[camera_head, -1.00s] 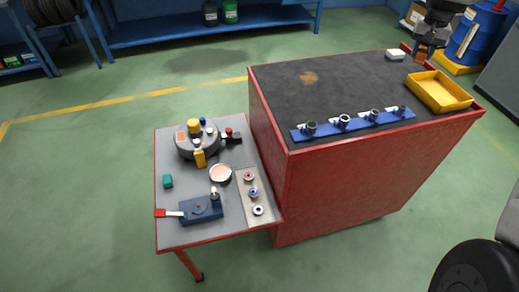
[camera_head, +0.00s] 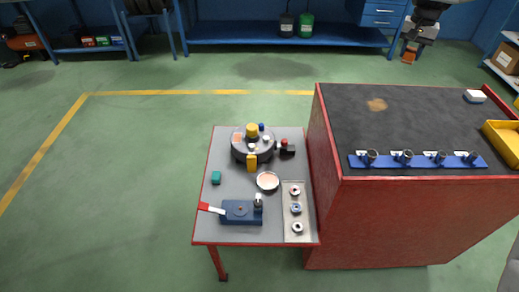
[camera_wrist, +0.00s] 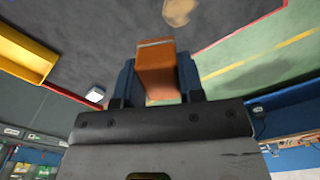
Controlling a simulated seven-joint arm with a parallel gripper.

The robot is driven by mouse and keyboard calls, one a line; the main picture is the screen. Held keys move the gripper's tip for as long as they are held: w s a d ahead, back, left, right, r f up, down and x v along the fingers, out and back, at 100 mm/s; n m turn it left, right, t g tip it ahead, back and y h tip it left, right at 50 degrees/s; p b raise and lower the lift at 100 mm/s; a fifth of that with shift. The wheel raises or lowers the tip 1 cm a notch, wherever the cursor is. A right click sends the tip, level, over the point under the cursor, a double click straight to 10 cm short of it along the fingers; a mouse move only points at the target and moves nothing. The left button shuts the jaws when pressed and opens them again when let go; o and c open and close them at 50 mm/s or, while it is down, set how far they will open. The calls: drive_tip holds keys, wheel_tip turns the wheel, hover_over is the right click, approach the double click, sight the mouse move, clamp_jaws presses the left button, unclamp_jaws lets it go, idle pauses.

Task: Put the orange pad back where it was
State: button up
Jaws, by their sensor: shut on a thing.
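The orange pad (camera_wrist: 157,70) is held between the two blue fingers of my gripper (camera_wrist: 158,85) in the wrist view, its end sticking out past them. In the head view my gripper (camera_head: 412,46) is at the top right, with the orange pad (camera_head: 409,56) below it. They appear beyond the back edge of the red bench's dark top, in the air. A round grey turntable (camera_head: 238,153) on the small side table carries a yellow knob, a flat pale orange square and several small pieces.
The red bench (camera_head: 400,220) holds a blue rack (camera_head: 420,162), a yellow tray (camera_head: 503,140) and a white block (camera_head: 475,96). The low side table (camera_head: 225,200) holds a blue lever fixture (camera_head: 240,213), a pale dish (camera_head: 267,181) and a parts plate (camera_head: 297,225). Green floor lies open leftward.

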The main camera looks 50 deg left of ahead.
drive_tip(key=s+a+f+n, duration=0.1)
drive_tip(key=s+a+f, duration=0.2)
drive_tip(key=a, duration=0.3)
drive_tip(key=s+a+f, duration=0.3)
drive_tip(key=a+f, duration=0.1)
drive_tip(key=a, duration=0.2)
drive_tip(key=n, duration=0.5)
hover_over(238, 182)
wheel_tip(238, 182, down, 36)
drive_tip(key=shift+s+a+f, duration=0.1)
drive_tip(key=shift+f, duration=3.1)
drive_tip(key=shift+f, duration=1.85)
